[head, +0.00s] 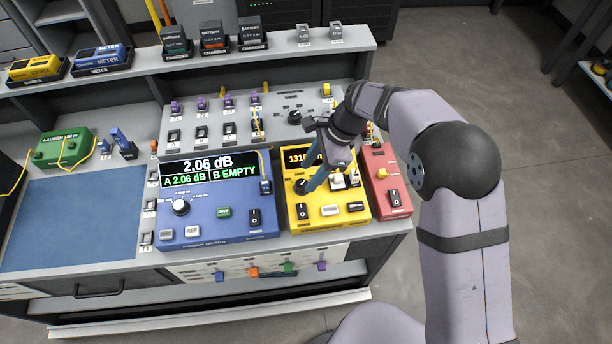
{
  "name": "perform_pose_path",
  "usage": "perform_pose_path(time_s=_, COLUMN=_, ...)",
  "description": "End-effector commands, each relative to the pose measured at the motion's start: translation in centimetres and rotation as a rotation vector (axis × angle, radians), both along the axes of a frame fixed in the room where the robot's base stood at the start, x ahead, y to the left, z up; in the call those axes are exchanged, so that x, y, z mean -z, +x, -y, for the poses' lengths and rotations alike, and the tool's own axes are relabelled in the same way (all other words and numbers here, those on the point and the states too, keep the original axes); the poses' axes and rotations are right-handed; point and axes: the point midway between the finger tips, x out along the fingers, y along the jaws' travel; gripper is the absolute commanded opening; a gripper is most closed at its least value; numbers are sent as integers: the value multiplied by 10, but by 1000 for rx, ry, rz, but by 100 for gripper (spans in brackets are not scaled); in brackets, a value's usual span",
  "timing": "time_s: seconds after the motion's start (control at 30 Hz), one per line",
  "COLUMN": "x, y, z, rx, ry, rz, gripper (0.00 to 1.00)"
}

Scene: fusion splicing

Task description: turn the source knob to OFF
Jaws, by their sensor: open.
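The yellow source box (327,213) stands on the bench right of centre. Its orange display starts with "1310"; the rest is hidden behind my arm. A dark knob (300,187) sits on the left of its face, partly beside my fingertips. My gripper (312,172) points down to the left over the box with its blue fingers apart. The fingers are at or just above the knob; I cannot tell whether they touch it. The knob's pointer and markings are too small to read.
A blue power meter (222,220) reading 2.06 dB stands to the left, close beside the source. A red box (384,182) stands close on the right. A connector panel (225,135) lies behind. A blue mat (70,225) at the left is clear.

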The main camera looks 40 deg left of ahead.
Motion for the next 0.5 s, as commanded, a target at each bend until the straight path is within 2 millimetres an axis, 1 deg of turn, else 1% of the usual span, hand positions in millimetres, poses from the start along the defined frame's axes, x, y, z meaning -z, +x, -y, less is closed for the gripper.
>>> perform_pose_path(time_s=0.1, x=13, y=-5, z=-3, rx=-2, ry=-3, rz=-2, gripper=46)
perform_pose_path(time_s=0.23, x=25, y=-8, z=-7, rx=-2, ry=-2, rz=0, gripper=46)
perform_pose_path(time_s=0.33, x=31, y=-10, z=-9, rx=0, ry=-1, rz=-1, gripper=46)
perform_pose_path(time_s=0.5, x=34, y=-10, z=-10, rx=-1, ry=0, rz=2, gripper=46)
